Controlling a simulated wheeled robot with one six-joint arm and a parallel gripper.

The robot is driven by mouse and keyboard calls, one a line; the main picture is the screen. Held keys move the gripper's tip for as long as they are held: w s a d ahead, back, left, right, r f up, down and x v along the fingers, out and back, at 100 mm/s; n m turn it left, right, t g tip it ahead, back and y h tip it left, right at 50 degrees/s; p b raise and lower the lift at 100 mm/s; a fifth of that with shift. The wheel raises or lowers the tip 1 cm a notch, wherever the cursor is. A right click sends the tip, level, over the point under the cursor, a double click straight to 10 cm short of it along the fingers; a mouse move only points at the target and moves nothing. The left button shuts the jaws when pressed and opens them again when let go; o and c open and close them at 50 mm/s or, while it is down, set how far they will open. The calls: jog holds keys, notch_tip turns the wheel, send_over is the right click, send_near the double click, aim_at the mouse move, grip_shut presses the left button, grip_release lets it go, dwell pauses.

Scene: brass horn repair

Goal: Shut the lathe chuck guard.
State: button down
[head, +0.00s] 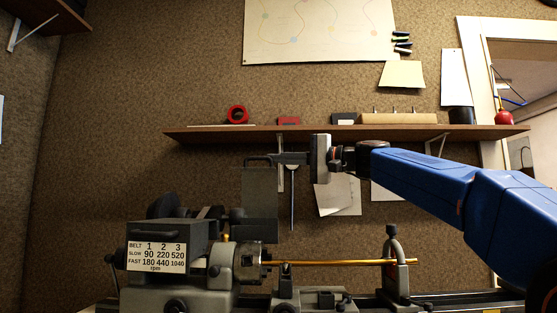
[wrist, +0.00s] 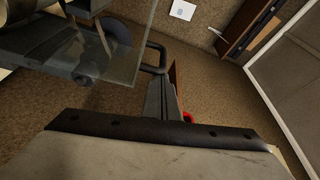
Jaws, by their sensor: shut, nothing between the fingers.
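The chuck guard, a clear greyish panel (head: 260,207), stands raised above and behind the lathe chuck (head: 248,263), which is uncovered. A dark bar handle (head: 257,159) runs along the guard's top edge. My gripper (head: 276,158) reaches in from the right with its fingers shut and empty, the tips right beside the handle. In the wrist view, the shut fingertips (wrist: 160,84) lie close to the handle's bend (wrist: 157,56), with the clear panel (wrist: 130,45) to the left. I cannot tell whether they touch.
The lathe headstock (head: 165,245) with its speed label stands at lower left. A brass rod (head: 335,262) runs from the chuck to a steady rest (head: 393,262). A wall shelf (head: 340,133) with tape and small items is behind my gripper. Papers hang below the shelf.

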aim_at(261, 169)
jog(key=s+f+n+y, duration=0.1)
jog(key=s+n, duration=0.1)
jog(key=s, duration=0.1)
jog(key=s+f+n+g, duration=0.1)
jog(key=s+f+n, duration=0.1)
jog(key=s+n, duration=0.1)
jog(key=s+f+n+y, duration=0.1)
jog(key=s+f+n, duration=0.1)
jog(key=s+n, duration=0.1)
jog(key=shift+s+a+f+y, duration=0.1)
jog(key=shift+s+y, duration=0.05)
jog(key=shift+s, duration=0.25)
jog(key=shift+s+a+f+y, duration=0.1)
jog(key=shift+s+y, duration=0.05)
jog(key=shift+s, duration=0.2)
jog(key=s+f+n+g+y, duration=0.1)
jog(key=s+f+n+g, duration=0.3)
jog(key=f+n, duration=0.6)
jog(key=shift+s+f+n+g+y, duration=0.3)
jog(key=shift+s+f, duration=0.35)
jog(key=shift+f, duration=0.75)
jog(key=shift+a, duration=0.1)
